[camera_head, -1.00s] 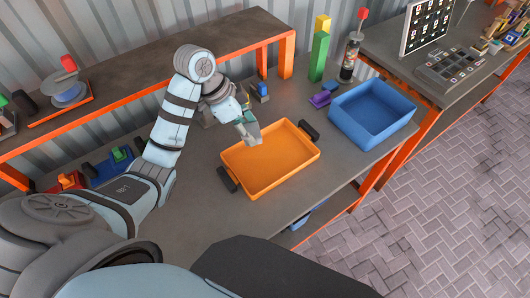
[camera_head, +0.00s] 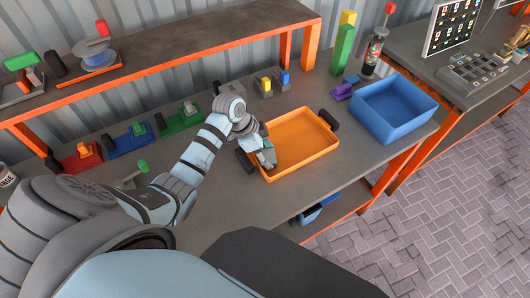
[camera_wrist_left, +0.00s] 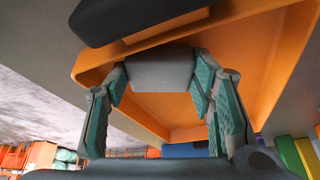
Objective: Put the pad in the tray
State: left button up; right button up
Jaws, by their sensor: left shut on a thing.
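My left gripper (camera_head: 267,156) is at the left end of the orange tray (camera_head: 312,143), beside its left black handle (camera_head: 244,161). In the left wrist view the gripper (camera_wrist_left: 160,78) is shut on a grey block-like pad (camera_wrist_left: 158,66), held between its teal-lined fingers. The orange tray (camera_wrist_left: 255,50) fills much of that view behind the pad, with a black handle (camera_wrist_left: 130,15) at the top. I cannot tell whether the pad touches the tray. My right gripper is in neither view.
A blue bin (camera_head: 392,107) stands right of the tray. A purple block (camera_head: 342,92), a green-and-yellow post (camera_head: 343,42) and a dark bottle (camera_head: 372,55) are behind. Red, blue and green fixtures (camera_head: 128,140) line the back left. A shelf (camera_head: 180,50) spans the rear.

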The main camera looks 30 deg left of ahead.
pick_arm(q)
jog(key=o, duration=0.9)
jog(key=shift+f, duration=0.1)
jog(key=o, duration=0.3)
jog(key=shift+w, duration=0.15)
jog(key=shift+o, duration=0.3)
jog(key=shift+w+f, duration=0.1)
jog(key=p+v, duration=0.1)
jog(key=v, duration=1.1)
jog(key=shift+r+p, duration=0.3)
jog(key=shift+p, duration=0.05)
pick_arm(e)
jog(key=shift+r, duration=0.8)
